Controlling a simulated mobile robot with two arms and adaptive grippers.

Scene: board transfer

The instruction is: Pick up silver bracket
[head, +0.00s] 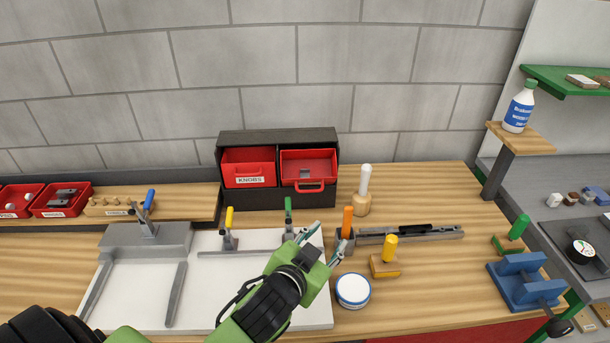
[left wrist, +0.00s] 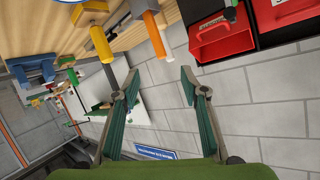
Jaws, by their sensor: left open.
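No part is plainly marked as the silver bracket. A small grey metal piece (head: 305,173) lies in the right red drawer of the black cabinet, and dark grey pieces (head: 63,196) lie in a red bin at the far left; either could be a bracket. My left gripper (head: 327,240) is open and empty, over the bench in front of the cabinet and left of the orange-handled tool (head: 347,222). In the left wrist view my left gripper (left wrist: 160,75) has its fingers spread with nothing between them. My right gripper is not in view.
The black cabinet (head: 277,138) stands against the block wall. A white board (head: 205,305) with toggle clamps lies left. A yellow-handled tool (head: 390,250), a round white tin (head: 353,290) and a blue fixture (head: 525,280) stand right. A bottle (head: 518,108) sits on a small shelf.

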